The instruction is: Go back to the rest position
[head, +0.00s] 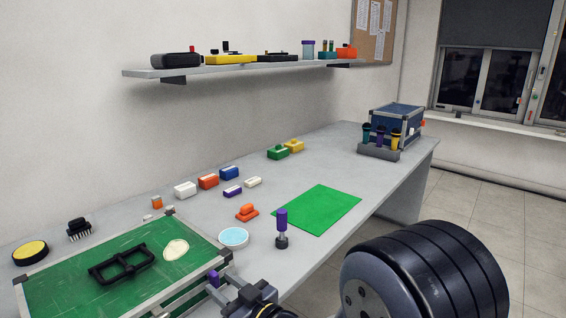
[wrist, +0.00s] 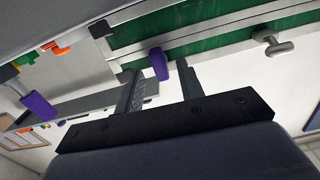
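My gripper (head: 226,284) is at the bottom of the head view, by the front right corner of the green board with a metal frame (head: 195,287). In the wrist view my gripper (wrist: 161,66) has its two fingers spread apart. A small purple piece (wrist: 158,64) shows between the fingertips, with visible gaps on both sides; it also shows in the head view (head: 213,279). I cannot tell how far beyond the fingertips it is. Nothing is visibly held.
A black frame (head: 121,264) lies on the board. A purple-handled tool (head: 282,228) stands near a white-blue dish (head: 234,237) and a green mat (head: 318,209). Several coloured blocks line the table's rear. A wall shelf (head: 230,70) hangs above. The mat is clear.

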